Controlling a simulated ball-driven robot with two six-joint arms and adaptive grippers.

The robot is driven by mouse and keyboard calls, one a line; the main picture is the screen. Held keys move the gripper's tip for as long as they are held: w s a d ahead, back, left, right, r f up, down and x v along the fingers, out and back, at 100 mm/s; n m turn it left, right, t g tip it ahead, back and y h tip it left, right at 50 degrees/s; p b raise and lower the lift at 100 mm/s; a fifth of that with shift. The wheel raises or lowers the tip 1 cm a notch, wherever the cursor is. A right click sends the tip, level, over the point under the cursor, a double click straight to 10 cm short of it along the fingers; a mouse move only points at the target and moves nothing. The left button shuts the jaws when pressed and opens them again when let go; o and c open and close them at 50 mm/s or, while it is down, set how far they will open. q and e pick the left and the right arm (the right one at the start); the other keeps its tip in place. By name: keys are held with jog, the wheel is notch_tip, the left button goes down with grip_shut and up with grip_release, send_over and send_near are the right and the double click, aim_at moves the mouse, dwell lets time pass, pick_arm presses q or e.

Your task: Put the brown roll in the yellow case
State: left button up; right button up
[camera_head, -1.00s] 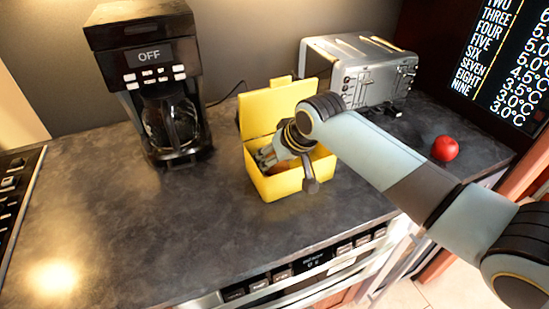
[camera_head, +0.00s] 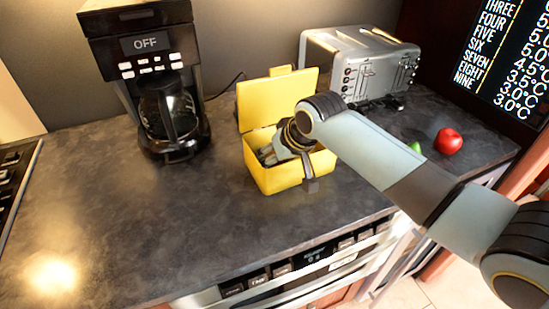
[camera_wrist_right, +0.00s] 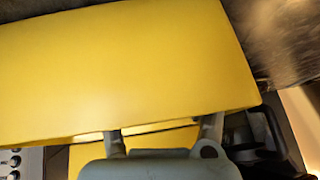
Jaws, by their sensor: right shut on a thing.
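The yellow case (camera_head: 272,182) stands on the dark counter with its lid (camera_head: 290,97) raised at the back. The brown roll is not visible in either view. In the right wrist view a yellow panel of the case (camera_wrist_right: 120,70) fills most of the picture, and the fingers of the right gripper (camera_wrist_right: 163,135) reach its lower edge. My left gripper is not in view.
A coffee maker (camera_head: 145,60) stands left of the case and a toaster (camera_head: 360,65) stands behind it to the right. A red apple (camera_head: 448,141) and a partly hidden green thing (camera_head: 415,147) lie at the right. The counter's left front is clear.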

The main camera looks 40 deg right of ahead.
jog(key=shift+f, duration=0.3)
jog(key=o, duration=1.3)
jog(key=v, duration=1.2)
